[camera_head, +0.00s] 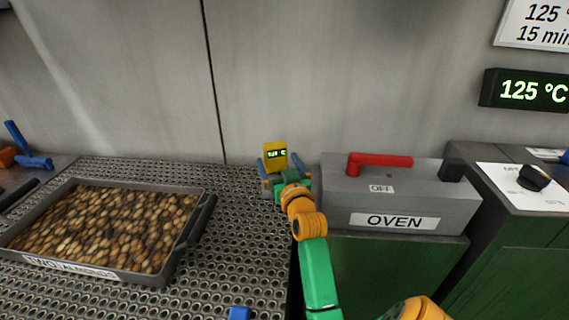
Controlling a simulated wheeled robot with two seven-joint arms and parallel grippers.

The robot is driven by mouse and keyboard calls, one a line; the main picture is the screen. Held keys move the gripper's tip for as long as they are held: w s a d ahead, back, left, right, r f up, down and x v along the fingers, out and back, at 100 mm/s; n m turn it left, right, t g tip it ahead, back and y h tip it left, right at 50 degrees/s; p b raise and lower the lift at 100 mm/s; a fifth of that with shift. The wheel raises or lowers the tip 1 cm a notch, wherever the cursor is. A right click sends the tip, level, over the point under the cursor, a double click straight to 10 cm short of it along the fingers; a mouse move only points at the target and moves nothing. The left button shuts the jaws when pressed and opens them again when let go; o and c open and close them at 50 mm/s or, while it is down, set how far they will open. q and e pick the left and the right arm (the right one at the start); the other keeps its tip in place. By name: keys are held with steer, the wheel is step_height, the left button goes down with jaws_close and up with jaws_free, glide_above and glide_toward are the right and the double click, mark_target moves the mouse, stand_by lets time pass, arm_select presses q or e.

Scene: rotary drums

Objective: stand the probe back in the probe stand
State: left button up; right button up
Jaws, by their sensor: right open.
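The probe shows as a yellow head (275,153) with a small lit display, upright near the wall at the back edge of the perforated table. My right gripper (281,167) is open, with one blue finger on each side of the probe below its display. I cannot tell whether the fingers touch it. The probe's lower part and whatever bears it are hidden behind my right gripper and wrist, so I cannot make out the probe stand. My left gripper (29,147) is at the far left edge, its blue fingers apart and empty, away from the probe.
A dark tray of almonds (105,225) stands on the perforated table (235,240) at left. The grey oven box (400,205) with a red handle is just right of my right gripper. A small blue piece (240,313) shows at the bottom edge. The table between tray and gripper is clear.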

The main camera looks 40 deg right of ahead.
steer(key=v, duration=0.8)
steer(key=shift+s+a, duration=0.15)
steer(key=shift+s, duration=0.1)
steer(key=shift+r, duration=0.1)
